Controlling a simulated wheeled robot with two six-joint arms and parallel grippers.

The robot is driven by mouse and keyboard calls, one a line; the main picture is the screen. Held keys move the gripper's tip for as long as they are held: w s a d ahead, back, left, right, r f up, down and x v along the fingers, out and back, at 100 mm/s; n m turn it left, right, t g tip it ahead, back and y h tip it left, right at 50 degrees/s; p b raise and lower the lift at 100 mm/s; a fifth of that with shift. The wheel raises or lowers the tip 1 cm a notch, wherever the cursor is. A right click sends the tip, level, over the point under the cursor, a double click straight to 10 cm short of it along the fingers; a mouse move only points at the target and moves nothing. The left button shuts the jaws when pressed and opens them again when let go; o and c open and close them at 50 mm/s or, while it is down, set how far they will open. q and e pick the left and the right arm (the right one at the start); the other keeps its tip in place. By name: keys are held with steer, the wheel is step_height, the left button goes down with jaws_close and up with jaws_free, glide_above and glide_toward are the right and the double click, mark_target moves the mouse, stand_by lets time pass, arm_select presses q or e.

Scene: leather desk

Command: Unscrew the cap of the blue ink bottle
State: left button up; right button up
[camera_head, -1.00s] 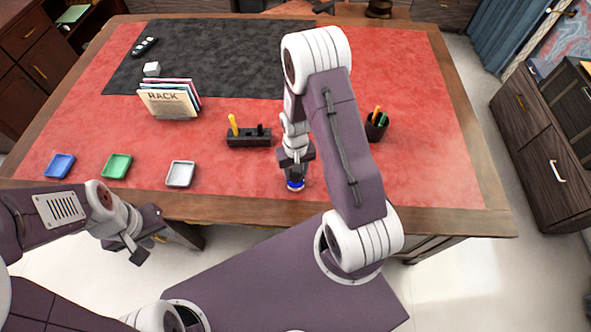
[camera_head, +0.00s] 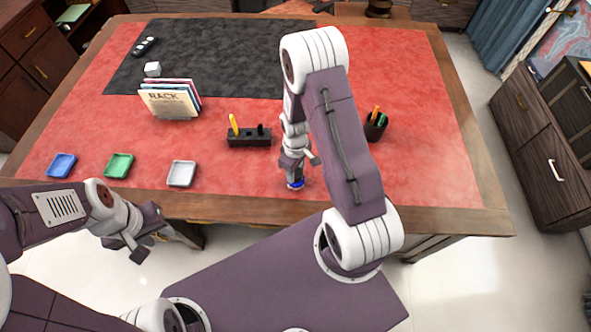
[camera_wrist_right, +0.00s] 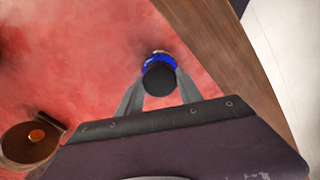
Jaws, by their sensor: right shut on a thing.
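The blue ink bottle (camera_head: 296,184) stands upright on the red desk top near the front edge, mostly hidden by my right gripper in the head view. In the right wrist view the blue bottle (camera_wrist_right: 158,58) shows behind its round black cap (camera_wrist_right: 159,78). My right gripper (camera_wrist_right: 159,88) points down with a finger on each side of the cap and is shut on it. My left gripper (camera_head: 140,245) hangs in front of the desk's front edge, far left of the bottle; its fingers look apart and empty.
Blue (camera_head: 61,166), green (camera_head: 118,166) and white (camera_head: 181,174) trays line the desk's front left. A black holder with a yellow item (camera_head: 249,139) stands behind the bottle, left. A pen cup (camera_head: 376,127) stands to the right. A file rack (camera_head: 168,102) is further back.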

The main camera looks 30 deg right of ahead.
steer(key=n, duration=0.4)
stand_by(0.3)
steer(key=shift+n+p, duration=0.3)
steer(key=shift+n, duration=0.3)
steer(key=n, duration=0.3)
